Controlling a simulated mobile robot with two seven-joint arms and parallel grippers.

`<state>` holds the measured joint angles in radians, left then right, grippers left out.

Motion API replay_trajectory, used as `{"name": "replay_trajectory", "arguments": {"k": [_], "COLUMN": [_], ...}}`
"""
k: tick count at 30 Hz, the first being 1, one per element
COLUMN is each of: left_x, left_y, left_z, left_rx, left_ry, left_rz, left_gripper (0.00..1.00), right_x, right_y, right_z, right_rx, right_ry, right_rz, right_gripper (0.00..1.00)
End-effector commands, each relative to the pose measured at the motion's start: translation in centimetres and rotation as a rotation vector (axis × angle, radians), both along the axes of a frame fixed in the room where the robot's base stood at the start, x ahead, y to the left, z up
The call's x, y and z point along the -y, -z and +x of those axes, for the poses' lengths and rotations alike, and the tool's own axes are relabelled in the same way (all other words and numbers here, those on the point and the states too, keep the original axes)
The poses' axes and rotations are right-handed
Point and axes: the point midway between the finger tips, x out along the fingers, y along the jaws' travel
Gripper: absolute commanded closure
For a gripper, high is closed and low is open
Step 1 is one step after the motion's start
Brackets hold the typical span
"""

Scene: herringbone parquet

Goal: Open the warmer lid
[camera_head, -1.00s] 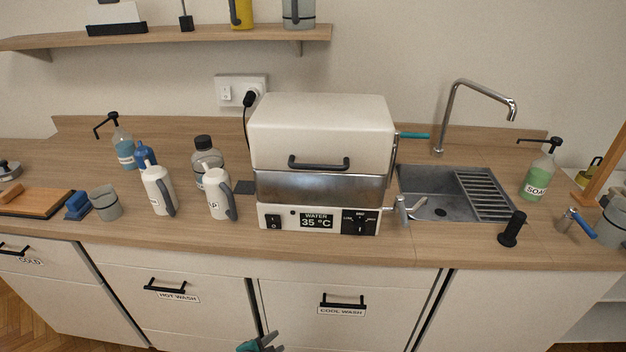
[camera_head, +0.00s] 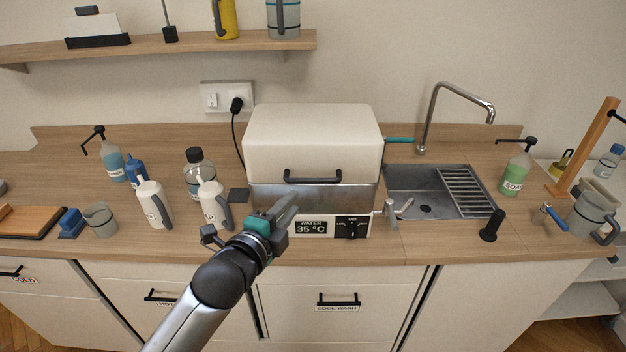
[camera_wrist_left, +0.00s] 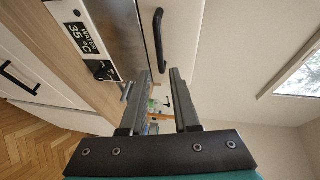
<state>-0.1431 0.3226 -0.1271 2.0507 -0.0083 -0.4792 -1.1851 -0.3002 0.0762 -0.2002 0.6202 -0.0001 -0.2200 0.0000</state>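The warmer (camera_head: 380,225) is a box with a steel band and a front panel reading "WATER 35 °C". Its cream lid (camera_head: 313,130) is down on the body. The black lid handle (camera_head: 313,178) is on the lid's front; it also shows in the wrist view (camera_wrist_left: 158,40). The handle lies beyond the fingertips. My right gripper is out of view.
White bottles (camera_head: 153,204) and a clear bottle (camera_head: 198,172) stand left of the warmer, near my left arm. A sink (camera_head: 425,207) with a tall tap (camera_head: 432,110) is on the right. A small tap (camera_head: 390,208) juts from the warmer's right side.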

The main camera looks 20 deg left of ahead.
Motion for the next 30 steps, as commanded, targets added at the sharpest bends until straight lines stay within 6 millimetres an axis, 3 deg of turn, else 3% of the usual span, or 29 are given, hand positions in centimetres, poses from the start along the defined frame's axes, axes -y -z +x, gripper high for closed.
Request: {"name": "replay_trajectory", "arguments": {"k": [18,30], "left_x": [1.1,1.4], "left_y": [1.7,2.2], "left_z": [9.2,11.6], "left_rx": [-0.001,-0.001], "left_ry": [0.0,0.001], "left_rz": [-0.002,0.0], "left_gripper": [0.7,0.7], "right_x": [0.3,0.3], "right_y": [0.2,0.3], "right_z": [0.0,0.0], "right_rx": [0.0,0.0], "right_ry": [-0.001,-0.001], "right_rz": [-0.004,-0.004], "right_gripper": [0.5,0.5]}}
